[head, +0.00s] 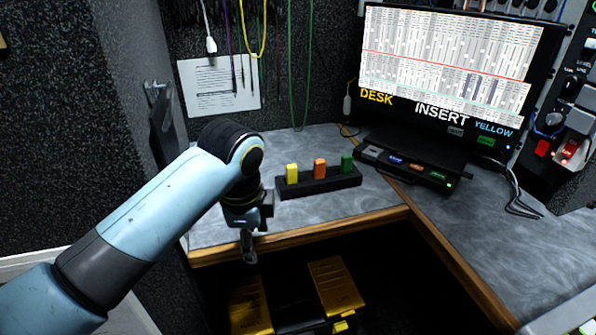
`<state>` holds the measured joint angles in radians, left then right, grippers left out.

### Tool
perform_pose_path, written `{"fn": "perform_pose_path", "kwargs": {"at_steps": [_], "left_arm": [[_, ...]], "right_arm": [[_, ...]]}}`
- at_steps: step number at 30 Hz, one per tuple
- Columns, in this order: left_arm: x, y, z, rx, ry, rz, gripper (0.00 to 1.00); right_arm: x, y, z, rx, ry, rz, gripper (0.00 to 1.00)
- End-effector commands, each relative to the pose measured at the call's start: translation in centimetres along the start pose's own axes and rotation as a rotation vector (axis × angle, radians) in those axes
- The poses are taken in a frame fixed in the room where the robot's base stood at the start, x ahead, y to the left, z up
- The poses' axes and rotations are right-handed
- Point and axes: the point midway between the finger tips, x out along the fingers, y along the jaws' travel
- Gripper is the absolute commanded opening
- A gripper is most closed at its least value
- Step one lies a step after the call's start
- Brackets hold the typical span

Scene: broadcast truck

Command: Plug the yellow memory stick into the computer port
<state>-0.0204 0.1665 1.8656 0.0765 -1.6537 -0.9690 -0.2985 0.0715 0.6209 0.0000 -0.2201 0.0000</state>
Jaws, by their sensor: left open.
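The yellow memory stick (292,173) stands upright at the left end of a black holder (320,184) on the grey desk. An orange stick (320,168) and a green stick (347,163) stand beside it. The computer port unit looks to be the low black box (405,168) under the monitor, with small coloured labels and a green light; its openings are too small to make out. My left gripper (249,257) points down, open and empty, at the desk's front edge, left of and nearer than the holder. My right gripper is not in view.
The monitor (450,70) reads "DESK INSERT YELLOW". The desk's wooden front edge (300,232) runs below the holder. Gold boxes (335,285) sit under the desk. Cables hang at the back wall; a cable (522,205) lies on the right desk. The desk before the holder is clear.

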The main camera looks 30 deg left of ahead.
Motion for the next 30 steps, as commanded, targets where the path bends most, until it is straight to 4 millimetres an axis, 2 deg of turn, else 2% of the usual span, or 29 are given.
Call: {"fn": "perform_pose_path", "kwargs": {"at_steps": [5, 11, 14, 18, 21, 24, 26, 30], "left_arm": [[-0.3, -3.3, -1.1, 0.168, -0.008, 0.017, 0.52], [-1.4, -8.3, -2.6, 0.439, -0.010, 0.054, 0.52], [-2.8, -11.5, -3.5, 0.615, -0.002, 0.079, 0.52], [-5.9, -16.6, -4.9, 0.912, 0.031, 0.121, 0.52], [-8.2, -19.3, -5.6, 1.102, 0.067, 0.146, 0.52], [-9.7, -20.7, -5.9, 1.216, 0.093, 0.158, 0.52], [-9.9, -21.0, -6.0, 1.250, 0.101, 0.162, 0.52], [-8.2, -20.9, -6.0, 1.274, 0.107, 0.166, 0.52]], "right_arm": [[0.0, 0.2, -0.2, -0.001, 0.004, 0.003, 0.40], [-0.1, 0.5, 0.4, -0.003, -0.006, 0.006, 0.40], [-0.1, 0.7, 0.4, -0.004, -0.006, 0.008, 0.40], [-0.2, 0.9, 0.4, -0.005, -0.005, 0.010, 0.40], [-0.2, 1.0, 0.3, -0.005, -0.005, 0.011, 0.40], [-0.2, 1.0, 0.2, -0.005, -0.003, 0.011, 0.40], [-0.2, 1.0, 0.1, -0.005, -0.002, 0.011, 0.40], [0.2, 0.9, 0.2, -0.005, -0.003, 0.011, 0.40]]}}
